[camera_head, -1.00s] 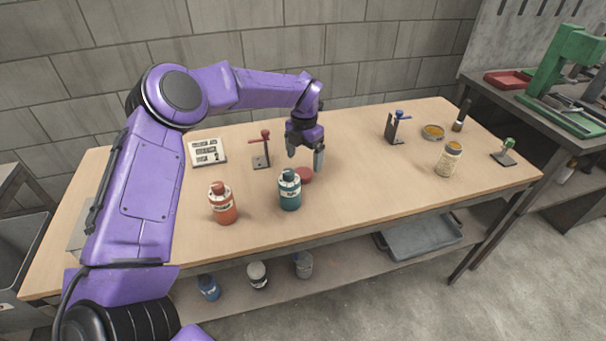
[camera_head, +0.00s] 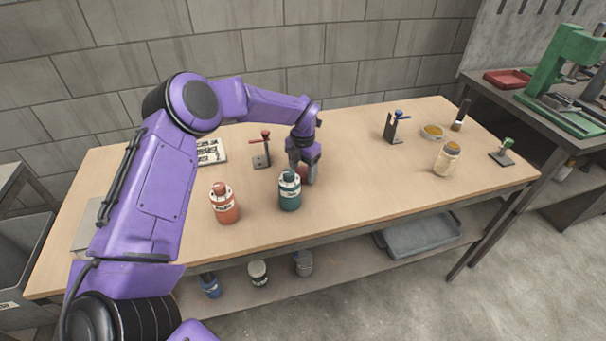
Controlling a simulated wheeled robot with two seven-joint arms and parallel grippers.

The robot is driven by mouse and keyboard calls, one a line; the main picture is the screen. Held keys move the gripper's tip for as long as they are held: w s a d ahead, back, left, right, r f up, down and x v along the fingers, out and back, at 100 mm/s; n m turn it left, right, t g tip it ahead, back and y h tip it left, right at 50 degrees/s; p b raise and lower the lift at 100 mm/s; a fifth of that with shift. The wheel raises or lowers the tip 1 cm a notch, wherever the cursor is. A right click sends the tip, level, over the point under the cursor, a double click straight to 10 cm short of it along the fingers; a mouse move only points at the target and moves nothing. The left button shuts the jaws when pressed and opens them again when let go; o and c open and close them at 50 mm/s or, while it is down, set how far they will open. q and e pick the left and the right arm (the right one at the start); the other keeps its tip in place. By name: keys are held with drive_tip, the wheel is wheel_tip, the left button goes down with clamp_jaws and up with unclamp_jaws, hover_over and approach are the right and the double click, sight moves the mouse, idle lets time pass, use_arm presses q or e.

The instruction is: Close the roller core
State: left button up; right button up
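No part in view is clearly marked as a roller core. A small round red piece (camera_head: 302,174) sits on the workbench just behind the teal bottle (camera_head: 289,192), which hides part of it. My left gripper (camera_head: 303,172) points down at the red piece, with a finger on each side of it. Whether the fingers press on the red piece or stand slightly apart from it cannot be told. My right gripper is not in view.
An orange-red bottle (camera_head: 224,204) stands to the left. Behind are a red-handled clamp (camera_head: 262,152) and a printed card (camera_head: 211,151). A blue-handled clamp (camera_head: 392,128), a jar (camera_head: 447,160) and a green-handled tool (camera_head: 503,152) stand at right. The wooden bench (camera_head: 375,186) is clear at centre right.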

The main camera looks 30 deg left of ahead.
sight(304, 172)
use_arm(q)
drive_tip(key=shift+r, duration=0.15)
drive_tip(key=shift+r, duration=0.25)
wheel_tip(304, 172, up, 3)
drive_tip(key=shift+d+f+b, duration=0.15)
drive_tip(key=shift+f+b, duration=0.05)
drive_tip(key=shift+b, duration=0.15)
drive_tip(key=d+r+b, duration=0.1)
drive_tip(key=d+r, duration=0.2)
drive_tip(key=d, duration=0.1)
drive_tip(key=d+r+b, duration=0.1)
drive_tip(key=d+r, duration=0.2)
drive_tip(key=d, duration=0.2)
drive_tip(key=d+r+b, duration=0.1)
drive_tip(key=d+r, duration=0.2)
drive_tip(key=d, duration=0.1)
drive_tip(key=shift+w+d+r, duration=0.35)
drive_tip(key=shift+w+d, duration=0.05)
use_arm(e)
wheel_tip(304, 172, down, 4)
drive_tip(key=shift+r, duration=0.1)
use_arm(q)
drive_tip(key=shift+f, duration=0.1)
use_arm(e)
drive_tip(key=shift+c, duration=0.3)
